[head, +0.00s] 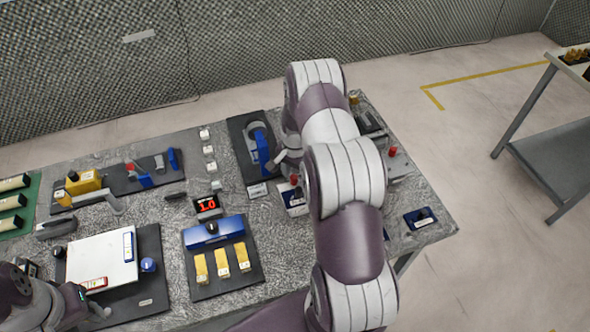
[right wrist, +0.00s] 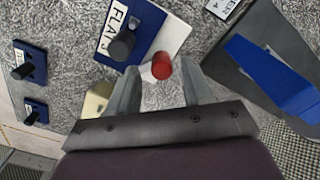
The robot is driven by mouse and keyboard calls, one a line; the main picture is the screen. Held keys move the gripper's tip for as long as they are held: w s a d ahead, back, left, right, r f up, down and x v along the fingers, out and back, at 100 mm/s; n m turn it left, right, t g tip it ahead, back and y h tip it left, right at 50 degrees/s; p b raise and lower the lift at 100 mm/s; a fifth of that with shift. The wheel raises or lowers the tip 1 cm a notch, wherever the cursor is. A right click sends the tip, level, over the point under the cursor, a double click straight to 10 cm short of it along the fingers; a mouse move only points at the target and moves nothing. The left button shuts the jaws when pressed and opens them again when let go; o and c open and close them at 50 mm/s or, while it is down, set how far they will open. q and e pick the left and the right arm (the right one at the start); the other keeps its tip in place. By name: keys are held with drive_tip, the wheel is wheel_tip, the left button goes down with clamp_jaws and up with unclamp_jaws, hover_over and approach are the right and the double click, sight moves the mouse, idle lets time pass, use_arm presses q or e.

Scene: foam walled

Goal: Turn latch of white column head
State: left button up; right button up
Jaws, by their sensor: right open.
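A white piece with a red knob (right wrist: 162,66) shows in the right wrist view. Beside it is a blue block with a dark knob (right wrist: 122,45) and a white label. I cannot tell for sure which part is the white column head or its latch. My right gripper (right wrist: 161,68) is open, with one finger on each side of the red knob; contact is not clear. In the head view the red knob (head: 294,180) shows just left of my right arm, which hides much around it. My left gripper (head: 98,311) is at the lower left, its jaws unclear.
The grey speckled table bears a blue clamp on a dark plate (head: 257,143), a blue unit with yellow blocks (head: 215,232), a white box (head: 101,259) and a small blue switch plate (head: 420,218). A second table (head: 557,150) stands apart at right.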

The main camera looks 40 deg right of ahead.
drive_tip(key=shift+f, duration=0.1)
drive_tip(key=shift+w+a, duration=0.1)
drive_tip(key=shift+w+f, duration=0.1)
drive_tip(key=c, duration=0.8)
clamp_jaws()
